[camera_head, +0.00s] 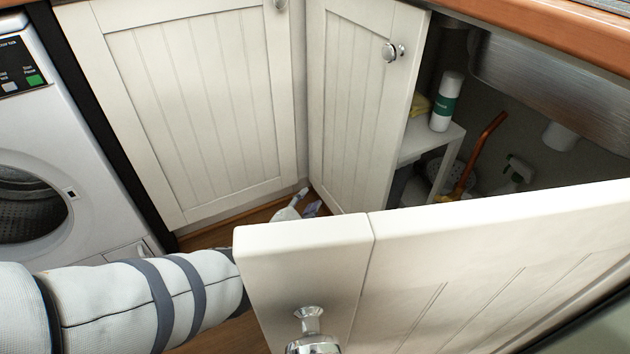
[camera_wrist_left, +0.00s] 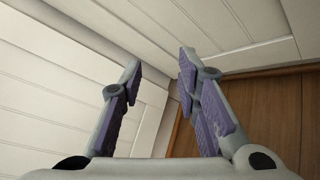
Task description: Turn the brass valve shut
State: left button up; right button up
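A copper-coloured pipe (camera_head: 480,150) bends down inside the open cabinet under the sink. Its lower end (camera_head: 459,190) runs down behind the top edge of the near door. I cannot make out a valve handle clearly; that area is small and partly hidden. My left gripper (camera_head: 302,205) shows beyond the near door's end, low by the floor and well left of the pipe. In the left wrist view its purple-padded fingers (camera_wrist_left: 161,62) are apart with nothing between them. My right gripper is not in view.
The near white door (camera_head: 480,260) stands open across the front, hiding part of my left arm. A second door (camera_head: 358,100) stands open beyond it. A shelf (camera_head: 432,142) holds a white-and-green bottle (camera_head: 446,102). A washing machine (camera_head: 75,190) is at left.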

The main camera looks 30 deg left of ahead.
pick_arm(q)
jog(key=w+d+r+m+h, duration=0.15)
jog(key=d+m+h, duration=0.25)
jog(key=d, duration=0.4)
jog(key=d+r+m+h, duration=0.3)
jog(key=d+h, duration=0.1)
jog(key=d, duration=0.4)
jog(key=d+r+m+h, duration=0.2)
jog(key=d+m+h, duration=0.2)
jog(key=d, duration=0.5)
jog(key=b+x, duration=0.8)
jog(key=x, duration=0.4)
jog(key=shift+a+r+b, duration=0.2)
jog(key=shift+b, duration=0.2)
jog(key=shift+w, duration=0.15)
grip_shut()
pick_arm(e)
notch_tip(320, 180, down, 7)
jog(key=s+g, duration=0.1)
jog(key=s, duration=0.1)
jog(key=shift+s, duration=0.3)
